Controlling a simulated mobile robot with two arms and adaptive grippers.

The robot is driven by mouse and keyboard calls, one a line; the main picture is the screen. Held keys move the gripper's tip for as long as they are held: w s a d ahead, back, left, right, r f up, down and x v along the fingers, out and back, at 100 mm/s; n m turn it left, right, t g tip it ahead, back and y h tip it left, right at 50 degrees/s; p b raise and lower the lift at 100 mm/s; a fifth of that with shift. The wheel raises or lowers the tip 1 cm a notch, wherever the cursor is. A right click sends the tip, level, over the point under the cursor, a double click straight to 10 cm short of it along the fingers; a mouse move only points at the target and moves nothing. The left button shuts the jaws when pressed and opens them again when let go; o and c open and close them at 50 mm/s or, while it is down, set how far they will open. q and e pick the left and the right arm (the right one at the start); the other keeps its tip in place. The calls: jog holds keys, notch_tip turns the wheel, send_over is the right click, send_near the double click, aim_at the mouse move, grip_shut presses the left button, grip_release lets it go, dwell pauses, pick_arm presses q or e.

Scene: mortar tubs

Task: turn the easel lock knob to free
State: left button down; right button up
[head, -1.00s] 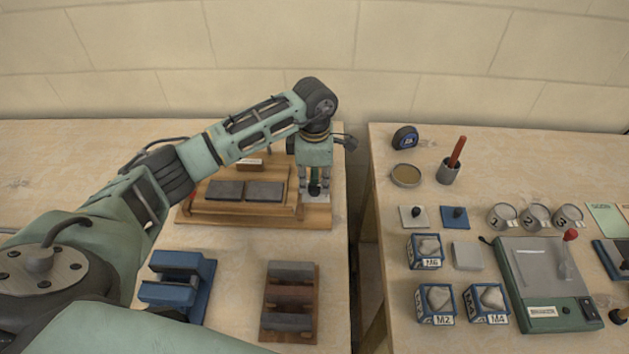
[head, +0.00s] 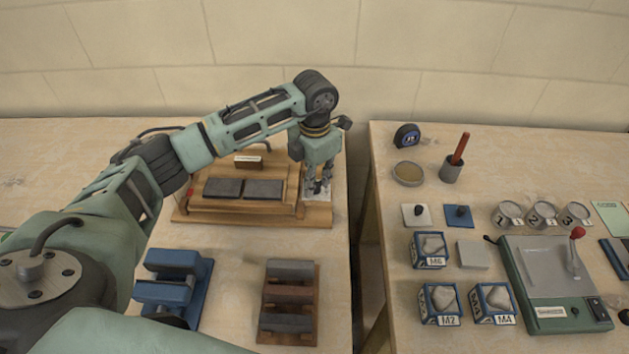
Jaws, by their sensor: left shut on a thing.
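My left gripper (head: 318,190) points down over the pale plate (head: 324,197) at the easel's right end. Its jaws are shut on the lock knob, which the fingers mostly hide. I cannot read which way the knob points. My right gripper is not in view.
A gap separates the right table, which holds tubs (head: 541,214), labelled blue boxes (head: 441,303) and a green machine with a red-tipped lever (head: 556,286).

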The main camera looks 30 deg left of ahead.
aim_at(315, 183)
pick_arm(q)
jog(key=n, duration=0.4)
jog(key=shift+n+b, duration=0.3)
jog(key=shift+w+r+n, duration=0.1)
jog(key=shift+n, duration=2.4)
jog(key=c, duration=1.9)
grip_release()
jog(key=shift+o, duration=0.2)
notch_tip(315, 183, up, 12)
